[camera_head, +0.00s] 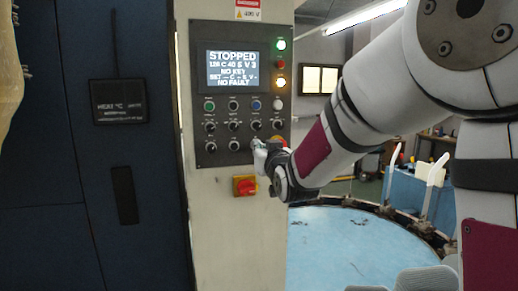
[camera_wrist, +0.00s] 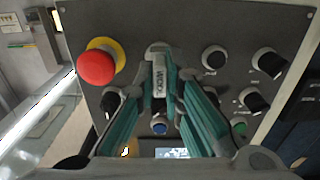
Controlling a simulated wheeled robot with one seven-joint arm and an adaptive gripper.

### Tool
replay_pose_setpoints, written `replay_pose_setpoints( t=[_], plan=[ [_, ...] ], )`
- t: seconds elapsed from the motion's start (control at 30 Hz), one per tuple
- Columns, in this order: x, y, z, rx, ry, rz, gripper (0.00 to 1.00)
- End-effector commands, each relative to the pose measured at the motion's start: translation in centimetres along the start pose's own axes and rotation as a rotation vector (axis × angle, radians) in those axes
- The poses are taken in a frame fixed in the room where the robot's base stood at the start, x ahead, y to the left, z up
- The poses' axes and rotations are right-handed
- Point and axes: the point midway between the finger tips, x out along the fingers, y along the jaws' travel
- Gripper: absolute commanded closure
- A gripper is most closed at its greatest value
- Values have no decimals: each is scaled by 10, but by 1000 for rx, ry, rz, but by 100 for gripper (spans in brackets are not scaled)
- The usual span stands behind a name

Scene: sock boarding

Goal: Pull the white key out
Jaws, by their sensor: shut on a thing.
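The white key, a pale tag with dark lettering (camera_wrist: 159,78), shows between the green fingers of my gripper (camera_wrist: 165,80) in the wrist view. My gripper is shut on it in front of the control panel (camera_head: 198,160). A pale round lock face (camera_wrist: 157,47) shows just beyond the key. I cannot tell whether the key's tip is still inside it. In the head view my gripper (camera_head: 261,150) is at the panel's lower right and hides the key and lock.
A red mushroom button (camera_wrist: 97,67) on a yellow collar sits close beside my gripper. Several black knobs (camera_wrist: 214,59) surround it on the panel. A red and yellow switch (camera_head: 244,186) is below the panel. A round blue table (camera_head: 340,245) lies right of the cabinet.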

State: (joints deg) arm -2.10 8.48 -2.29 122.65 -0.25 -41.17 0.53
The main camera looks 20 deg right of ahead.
Motion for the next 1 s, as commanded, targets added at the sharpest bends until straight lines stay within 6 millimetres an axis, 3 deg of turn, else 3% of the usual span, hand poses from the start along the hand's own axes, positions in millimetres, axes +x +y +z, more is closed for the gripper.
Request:
replay_pose_setpoints(
  t=[1.0],
  plan=[
    [-28, 0, 0, 0, 0, 0, 100]
  ],
)
